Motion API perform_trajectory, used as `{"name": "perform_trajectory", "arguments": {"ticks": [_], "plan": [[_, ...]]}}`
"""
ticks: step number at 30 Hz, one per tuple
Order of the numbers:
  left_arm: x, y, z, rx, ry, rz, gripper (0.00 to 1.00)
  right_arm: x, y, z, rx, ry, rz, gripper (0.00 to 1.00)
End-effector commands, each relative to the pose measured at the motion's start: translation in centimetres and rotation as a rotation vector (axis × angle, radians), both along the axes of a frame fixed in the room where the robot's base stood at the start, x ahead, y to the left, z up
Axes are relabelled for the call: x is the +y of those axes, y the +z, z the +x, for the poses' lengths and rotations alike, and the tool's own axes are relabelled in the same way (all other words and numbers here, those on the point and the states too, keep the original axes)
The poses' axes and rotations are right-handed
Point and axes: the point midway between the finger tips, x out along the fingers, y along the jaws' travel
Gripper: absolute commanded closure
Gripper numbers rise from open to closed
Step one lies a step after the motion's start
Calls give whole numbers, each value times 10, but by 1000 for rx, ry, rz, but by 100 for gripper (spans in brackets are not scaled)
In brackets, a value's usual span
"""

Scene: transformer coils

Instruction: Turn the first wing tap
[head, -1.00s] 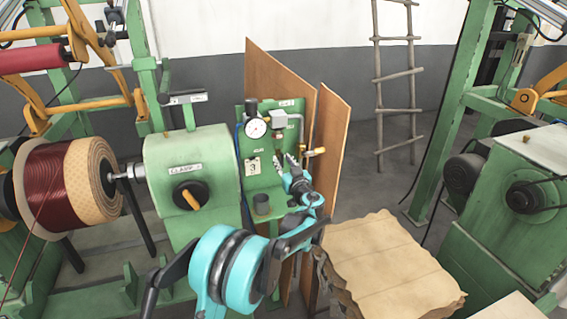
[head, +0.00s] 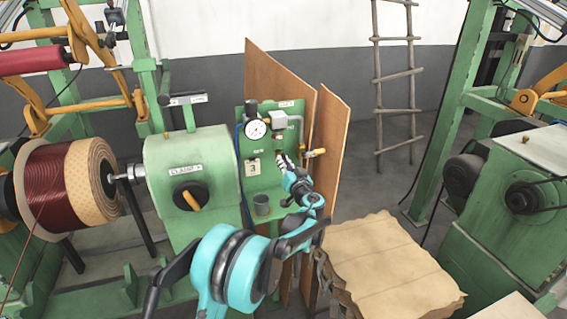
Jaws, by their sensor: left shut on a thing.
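The green panel (head: 263,178) carries a round white gauge (head: 256,129), a grey box with a bent pipe (head: 279,122) and a brass tap with a yellow handle (head: 315,153) at its right edge. My left gripper (head: 281,160) is at the panel's face, below the grey box and left of the brass tap. Its fingers are closed together on a small part, taken as the first wing tap, which they hide. How far that tap is turned cannot be seen. My right gripper is not in view.
A grey cup (head: 262,205) stands on the panel's shelf, just left of my left wrist. A green machine housing with a black-and-yellow knob (head: 190,196) is to the left. Brown boards (head: 328,160) stand close behind, and a paper-topped stack (head: 390,262) is at right.

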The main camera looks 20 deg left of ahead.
Motion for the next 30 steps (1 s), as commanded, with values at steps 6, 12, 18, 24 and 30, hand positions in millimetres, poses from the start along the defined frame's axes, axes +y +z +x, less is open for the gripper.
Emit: {"name": "perform_trajectory", "arguments": {"ticks": [6,12,18,24,30], "plan": [[-1,-1,1,115,0,170,100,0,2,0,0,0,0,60],[-2,-1,1,221,0,327,100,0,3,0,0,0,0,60],[-3,-2,2,328,-1,485,100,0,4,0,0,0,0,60],[-3,-3,2,434,-1,641,100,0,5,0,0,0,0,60],[-3,-4,2,530,-1,784,100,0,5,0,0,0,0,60]]}}
